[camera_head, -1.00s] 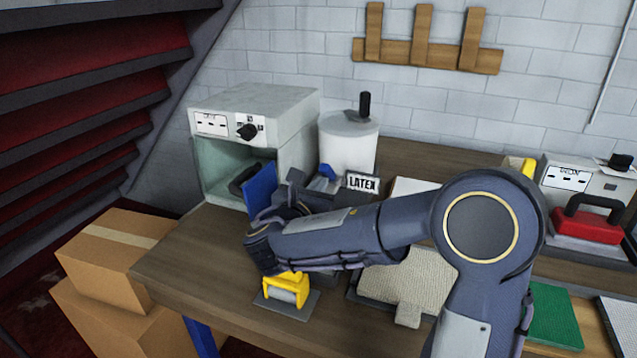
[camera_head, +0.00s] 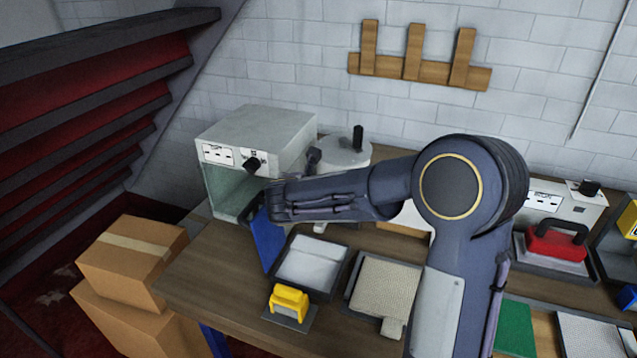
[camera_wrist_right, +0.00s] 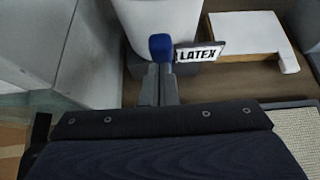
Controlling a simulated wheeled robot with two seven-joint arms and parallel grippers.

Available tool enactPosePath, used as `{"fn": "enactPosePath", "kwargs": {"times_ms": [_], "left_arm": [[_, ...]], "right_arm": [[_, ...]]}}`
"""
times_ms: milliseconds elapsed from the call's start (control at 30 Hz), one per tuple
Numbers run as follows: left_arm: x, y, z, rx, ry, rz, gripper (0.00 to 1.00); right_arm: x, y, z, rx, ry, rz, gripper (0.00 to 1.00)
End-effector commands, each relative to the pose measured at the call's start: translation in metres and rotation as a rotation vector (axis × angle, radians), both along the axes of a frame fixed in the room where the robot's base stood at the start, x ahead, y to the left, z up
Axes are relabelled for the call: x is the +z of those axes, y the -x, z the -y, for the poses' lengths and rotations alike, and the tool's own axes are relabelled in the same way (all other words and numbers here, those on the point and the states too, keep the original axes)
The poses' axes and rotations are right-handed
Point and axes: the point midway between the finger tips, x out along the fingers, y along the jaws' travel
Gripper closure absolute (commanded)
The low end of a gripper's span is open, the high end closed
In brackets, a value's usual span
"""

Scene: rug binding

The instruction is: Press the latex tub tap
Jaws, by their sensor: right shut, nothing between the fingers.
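The white latex tub (camera_head: 345,153), with a black-handled lid, stands at the back of the bench. My right arm hides its front in the head view. In the right wrist view the tub (camera_wrist_right: 160,17) has a blue tap (camera_wrist_right: 160,46) low on its front, beside the LATEX label (camera_wrist_right: 199,53). My right gripper (camera_wrist_right: 159,70) is shut and empty, its fingertips right at the tap's near end. I cannot tell whether they touch it. A tray (camera_head: 312,262) with a pale surface lies on the bench in front of the tub. My left gripper is not in view.
A grey oven-like box (camera_head: 255,140) stands close left of the tub, with a blue panel (camera_head: 267,242) by its opening. A yellow roller tool (camera_head: 290,302) and a beige woven piece (camera_head: 385,285) lie near the front. Cardboard boxes (camera_head: 130,260) stand left of the bench.

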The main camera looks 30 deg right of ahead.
Motion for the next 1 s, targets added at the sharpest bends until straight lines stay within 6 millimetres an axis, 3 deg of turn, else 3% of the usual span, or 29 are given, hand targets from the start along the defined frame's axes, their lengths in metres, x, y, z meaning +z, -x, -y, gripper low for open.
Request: {"fn": "enactPosePath", "kwargs": {"times_ms": [200, 1000], "left_arm": [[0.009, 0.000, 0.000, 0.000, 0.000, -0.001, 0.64], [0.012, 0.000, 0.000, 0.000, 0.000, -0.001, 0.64]], "right_arm": [[0.005, -0.006, 0.007, 0.001, 0.002, 0.001, 1.00], [0.012, -0.011, 0.015, -0.004, 0.009, 0.009, 1.00]]}}
